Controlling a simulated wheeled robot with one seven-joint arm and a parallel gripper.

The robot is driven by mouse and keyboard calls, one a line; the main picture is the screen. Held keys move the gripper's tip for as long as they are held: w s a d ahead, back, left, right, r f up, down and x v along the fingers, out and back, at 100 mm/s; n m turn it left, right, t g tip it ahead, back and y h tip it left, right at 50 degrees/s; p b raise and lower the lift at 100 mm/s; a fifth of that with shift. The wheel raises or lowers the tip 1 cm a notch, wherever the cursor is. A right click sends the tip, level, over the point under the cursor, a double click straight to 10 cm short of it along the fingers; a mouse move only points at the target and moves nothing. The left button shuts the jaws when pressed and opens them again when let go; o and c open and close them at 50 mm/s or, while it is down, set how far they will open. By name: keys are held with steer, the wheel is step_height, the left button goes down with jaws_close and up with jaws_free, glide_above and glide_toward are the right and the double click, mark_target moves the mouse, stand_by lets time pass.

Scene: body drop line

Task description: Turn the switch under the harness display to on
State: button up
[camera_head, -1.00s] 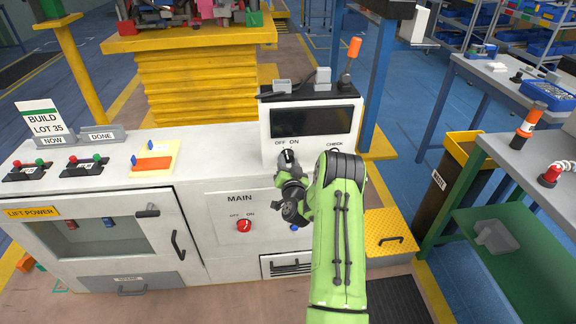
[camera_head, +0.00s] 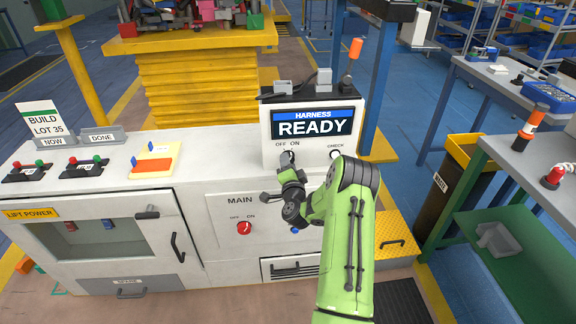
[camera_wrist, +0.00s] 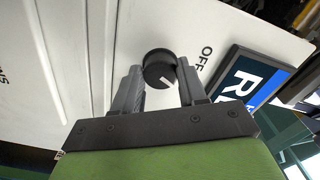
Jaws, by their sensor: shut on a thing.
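The harness display (camera_head: 311,122) is lit and reads HARNESS READY. It also shows at the right of the wrist view (camera_wrist: 245,85). Under it, below the OFF and ON labels, is the black round switch (camera_head: 287,157), partly hidden by my gripper in the head view. In the wrist view the switch (camera_wrist: 157,63) sits between my two fingers and carries a white mark; OFF is readable beside it, ON is not. My gripper (camera_head: 286,166) is shut on this switch, with a finger on each side.
A CHECK button (camera_head: 335,154) is right of the switch, close to my arm. Below is the MAIN panel with a red knob (camera_head: 244,228) and a blue light (camera_head: 295,230). Two button boxes (camera_head: 84,167) and an orange-and-yellow item (camera_head: 154,160) lie on the counter at left.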

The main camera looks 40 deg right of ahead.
steer(key=shift+w+a, duration=0.1)
stand_by(0.3)
steer(key=o, duration=1.1)
steer(key=shift+c, duration=0.2)
